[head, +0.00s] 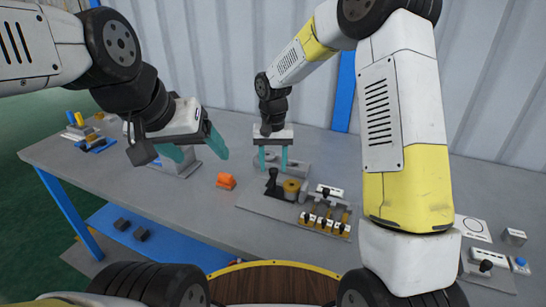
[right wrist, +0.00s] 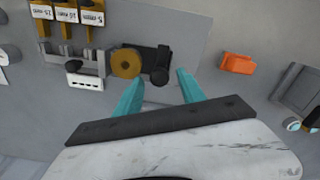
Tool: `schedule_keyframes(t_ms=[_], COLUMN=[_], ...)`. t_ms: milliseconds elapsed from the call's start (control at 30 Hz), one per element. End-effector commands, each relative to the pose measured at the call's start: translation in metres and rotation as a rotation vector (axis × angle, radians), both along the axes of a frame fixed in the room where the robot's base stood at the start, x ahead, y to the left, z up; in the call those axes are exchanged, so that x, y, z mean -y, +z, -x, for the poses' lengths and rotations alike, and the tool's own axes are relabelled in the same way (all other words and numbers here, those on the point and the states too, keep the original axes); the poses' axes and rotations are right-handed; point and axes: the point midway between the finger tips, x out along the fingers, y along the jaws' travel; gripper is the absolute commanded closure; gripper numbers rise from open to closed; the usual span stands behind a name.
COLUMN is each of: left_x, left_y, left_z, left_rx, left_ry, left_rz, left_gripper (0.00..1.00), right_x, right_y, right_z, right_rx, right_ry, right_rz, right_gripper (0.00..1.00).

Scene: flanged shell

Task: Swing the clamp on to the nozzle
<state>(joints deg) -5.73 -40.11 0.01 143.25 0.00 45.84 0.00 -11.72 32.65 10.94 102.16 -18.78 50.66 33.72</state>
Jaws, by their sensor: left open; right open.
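A black upright part (head: 272,184), which looks like the clamp, stands on the grey base plate. It also shows in the right wrist view (right wrist: 158,64). Right beside it is a round brass part (head: 291,186), probably the nozzle, seen from above as a ring in the right wrist view (right wrist: 126,62). I cannot tell whether the two touch. My right gripper (head: 273,160) is open and empty, fingers down, just behind and above the black part; its fingertips (right wrist: 160,77) point towards it. My left gripper (head: 194,150) is open and empty over the table's left part.
An orange block (head: 226,181) lies left of the base plate. A rack with several brass, numbered pieces (head: 325,222) stands on the plate's right. A grey fixture (head: 178,165) is below my left gripper. A blue button box (head: 520,265) is at far right. The table front-left is clear.

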Motion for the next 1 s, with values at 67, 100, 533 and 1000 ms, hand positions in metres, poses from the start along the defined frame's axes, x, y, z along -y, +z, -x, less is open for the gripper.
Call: schedule_keyframes(t_ms=[67,100,533,1000], left_x=[0.0,0.0,0.0,-0.0001], left_y=[0.0,0.0,0.0,0.0], left_z=[0.0,0.0,0.0,0.0], left_rx=[0.0,0.0,0.0,0.0], left_ry=[0.0,0.0,0.0,0.0], left_rz=[0.0,0.0,0.0,0.0], left_gripper=[0.25,0.25,0.25,0.25], right_x=[0.0001,0.0002,0.0003,0.0003], right_y=[-0.0067,-0.0087,-0.0111,-0.0109], right_z=[-0.0001,-0.0002,-0.0003,-0.0002], right_rx=[0.0,0.001,0.002,0.001], right_ry=[-0.001,-0.001,-0.001,0.031], right_rz=[0.0,0.0,-0.001,0.0], right_gripper=[0.53,0.53,0.78,1.0])
